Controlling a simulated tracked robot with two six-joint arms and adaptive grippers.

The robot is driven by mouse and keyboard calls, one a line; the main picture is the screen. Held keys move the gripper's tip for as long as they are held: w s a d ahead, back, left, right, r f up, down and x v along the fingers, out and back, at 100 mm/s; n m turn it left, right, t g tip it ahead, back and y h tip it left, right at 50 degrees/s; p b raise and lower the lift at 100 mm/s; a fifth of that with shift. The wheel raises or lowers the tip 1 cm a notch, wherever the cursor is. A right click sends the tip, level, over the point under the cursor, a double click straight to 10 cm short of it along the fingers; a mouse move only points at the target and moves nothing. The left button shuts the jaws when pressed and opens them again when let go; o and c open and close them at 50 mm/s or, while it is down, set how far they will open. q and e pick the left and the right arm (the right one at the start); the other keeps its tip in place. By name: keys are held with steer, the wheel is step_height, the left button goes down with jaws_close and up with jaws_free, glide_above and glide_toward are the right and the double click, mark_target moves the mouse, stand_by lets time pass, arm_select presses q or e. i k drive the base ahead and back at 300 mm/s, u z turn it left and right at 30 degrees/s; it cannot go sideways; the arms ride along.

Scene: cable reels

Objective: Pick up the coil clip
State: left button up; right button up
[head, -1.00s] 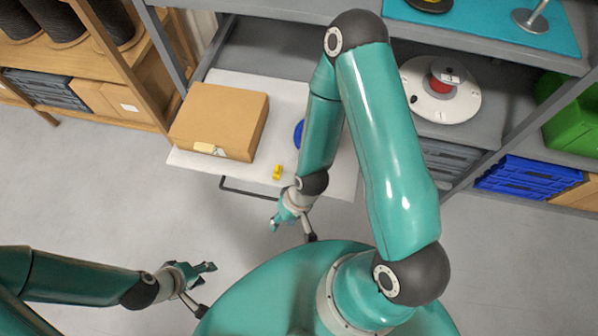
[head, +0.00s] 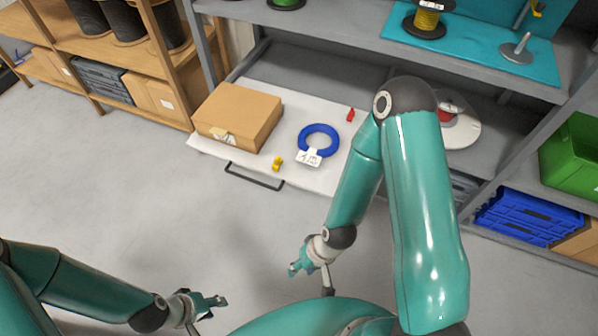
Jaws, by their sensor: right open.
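A small yellow clip-like piece (head: 278,163) lies near the front edge of the white pull-out tray (head: 222,153). A small red piece (head: 350,115) lies further back on it, close to my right arm. I cannot tell which of the two is the coil clip. A blue coil (head: 331,131) with a white tag lies between them. My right gripper (head: 296,266) is open and empty, in front of the tray and apart from both pieces. My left gripper (head: 214,303) is further left and lower, away from the tray, with nothing visible in it; its opening is unclear.
A cardboard box (head: 240,112) stands on the tray's left part. The tray's handle (head: 252,178) juts out in front. A shelf (head: 350,27) overhangs the tray's back, with a yellow reel (head: 428,20) on it. Blue (head: 527,216) and green (head: 575,165) crates stand at right.

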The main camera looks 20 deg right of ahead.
mark_target(278, 162)
steer(key=u, duration=0.2)
steer(key=i, duration=0.85)
steer(key=z, duration=0.1)
